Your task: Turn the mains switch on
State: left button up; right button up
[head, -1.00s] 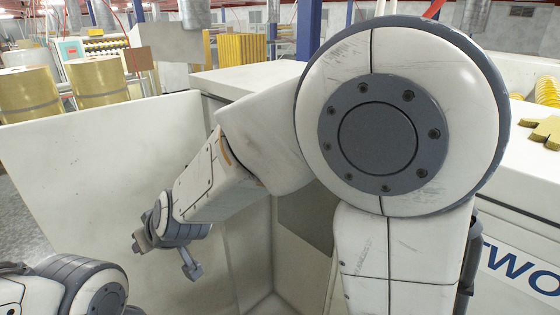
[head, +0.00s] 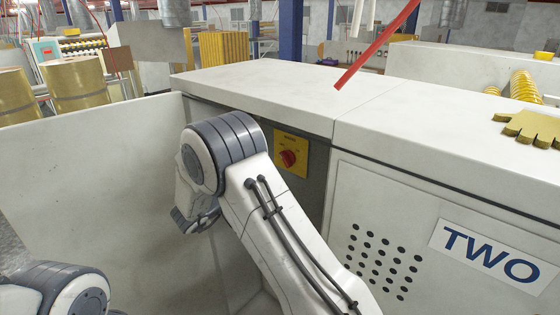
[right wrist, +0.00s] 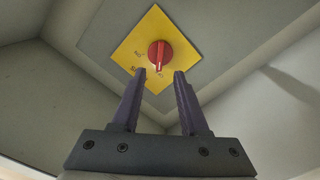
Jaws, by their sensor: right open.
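The mains switch is a red rotary knob (head: 288,158) on a yellow plate (head: 291,142), set in a grey recessed panel of the white machine. It also shows in the right wrist view as a red knob (right wrist: 160,50) with a pale mark on it. The plate's lettering is too small to read surely. My right gripper (right wrist: 160,74) is open and empty. Its two fingertips point toward the knob, apart from each other, with the knob showing just beyond the gap. In the head view my right arm reaches left of the switch and its fingers cannot be made out. My left gripper is out of view.
The white machine top (head: 270,85) overhangs the switch panel. A pale wall (head: 90,160) stands at the left. A perforated cover with the "TWO" label (head: 488,255) is at the right. A yellow glove (head: 530,127) lies on top, and a red bar (head: 377,45) hangs above.

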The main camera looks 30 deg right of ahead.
aim_at(284, 160)
jog(key=p+x, duration=0.2)
jog(key=x, duration=0.4)
jog(key=shift+d+r, duration=0.15)
jog(key=shift+x, duration=0.75)
grip_shut()
